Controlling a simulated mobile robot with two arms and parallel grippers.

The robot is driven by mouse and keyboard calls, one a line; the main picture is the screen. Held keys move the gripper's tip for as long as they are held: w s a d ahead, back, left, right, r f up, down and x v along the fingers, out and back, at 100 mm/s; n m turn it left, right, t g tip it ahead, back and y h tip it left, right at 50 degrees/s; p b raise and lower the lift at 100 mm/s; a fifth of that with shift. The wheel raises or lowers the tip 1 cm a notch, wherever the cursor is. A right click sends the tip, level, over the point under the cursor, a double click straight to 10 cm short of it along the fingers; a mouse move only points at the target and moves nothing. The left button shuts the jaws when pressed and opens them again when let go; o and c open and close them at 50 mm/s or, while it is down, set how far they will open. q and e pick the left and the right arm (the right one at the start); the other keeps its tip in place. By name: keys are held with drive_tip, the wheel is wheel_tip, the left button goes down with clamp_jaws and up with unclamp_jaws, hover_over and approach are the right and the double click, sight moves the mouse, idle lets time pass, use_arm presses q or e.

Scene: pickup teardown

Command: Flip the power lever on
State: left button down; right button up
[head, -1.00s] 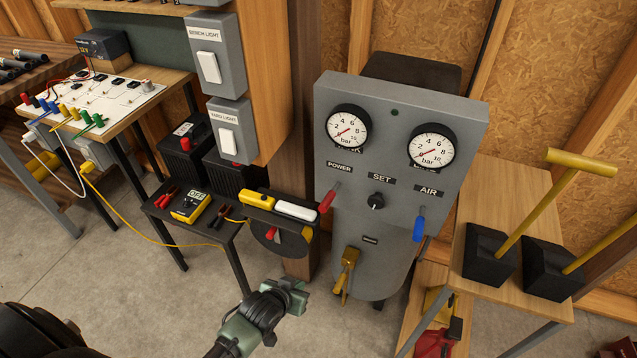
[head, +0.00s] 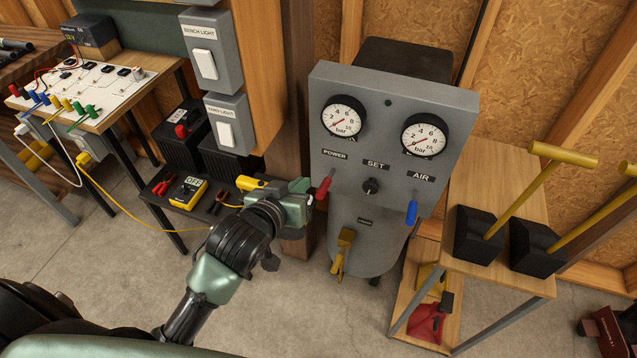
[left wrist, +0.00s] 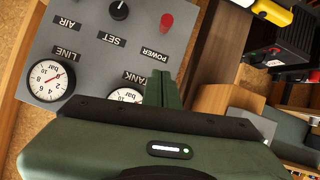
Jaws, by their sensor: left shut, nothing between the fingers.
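The red power lever (head: 324,187) hangs below the POWER label on the left side of the grey compressor panel (head: 394,120), its handle pointing down. My left gripper (head: 308,192) is shut and empty, with its tip just left of the lever; I cannot tell whether they touch in the head view. In the left wrist view the panel appears upside down. There the red lever (left wrist: 166,22) stands beyond the shut fingers (left wrist: 163,90), with a gap in the picture. My right gripper does not show.
A blue AIR lever (head: 411,213) and a black SET knob (head: 371,186) share the panel. A yellow valve handle (head: 343,250) sits below. Left are a small table with a yellow meter (head: 189,192) and wall switches (head: 226,133).

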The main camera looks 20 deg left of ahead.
use_arm(q)
drive_tip(key=p, duration=0.2)
hover_over(319, 190)
wheel_tip(319, 190, down, 4)
wheel_tip(319, 190, down, 3)
drive_tip(key=shift+a+f, duration=0.1)
drive_tip(key=shift+f, duration=0.05)
drive_tip(key=shift+s+f, duration=0.15)
drive_tip(key=shift+f, duration=0.3)
